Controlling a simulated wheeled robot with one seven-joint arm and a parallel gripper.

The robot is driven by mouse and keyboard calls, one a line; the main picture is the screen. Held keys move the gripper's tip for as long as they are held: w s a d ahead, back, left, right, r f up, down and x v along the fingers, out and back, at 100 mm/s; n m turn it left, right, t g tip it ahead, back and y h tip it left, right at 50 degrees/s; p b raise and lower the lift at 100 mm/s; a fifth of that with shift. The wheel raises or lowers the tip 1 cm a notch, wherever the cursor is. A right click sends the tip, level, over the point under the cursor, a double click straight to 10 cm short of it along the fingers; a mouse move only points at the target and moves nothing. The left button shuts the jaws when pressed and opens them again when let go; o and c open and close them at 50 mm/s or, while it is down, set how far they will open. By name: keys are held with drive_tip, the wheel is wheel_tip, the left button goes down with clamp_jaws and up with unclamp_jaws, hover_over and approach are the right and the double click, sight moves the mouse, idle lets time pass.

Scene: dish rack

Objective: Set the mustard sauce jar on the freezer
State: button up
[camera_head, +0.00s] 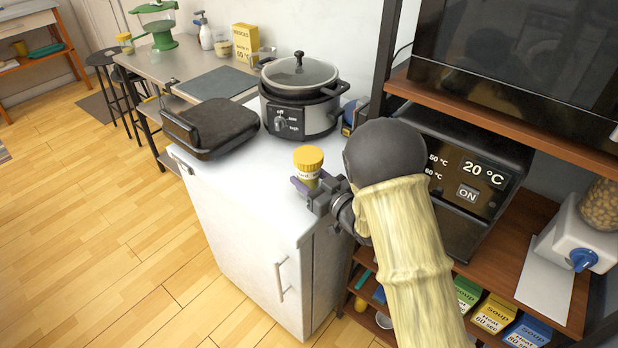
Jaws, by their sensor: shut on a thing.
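The mustard sauce jar (308,160) has a yellow lid and a pale label. It is upright at the right part of the white freezer's top (262,205). My gripper (312,188) comes from the right and is shut on the jar's lower part. The gripper hides the jar's base, so I cannot tell whether it touches the freezer top. The freezer is a white cabinet with a handle on its front.
A slow cooker (302,108) and a black grill (212,128) stand on the back of the freezer. Its front top is clear. A wooden shelf with a dark oven (470,182) stands to the right. A steel table (185,68) is behind.

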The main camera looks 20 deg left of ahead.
drive_tip(key=shift+f, duration=0.15)
drive_tip(key=o, duration=1.4)
drive_tip(key=shift+s+d, duration=0.1)
drive_tip(key=shift+d, duration=0.05)
drive_tip(key=b+v, duration=0.2)
drive_tip(key=v, duration=1.5)
drive_tip(key=shift+d, duration=0.15)
clamp_jaws()
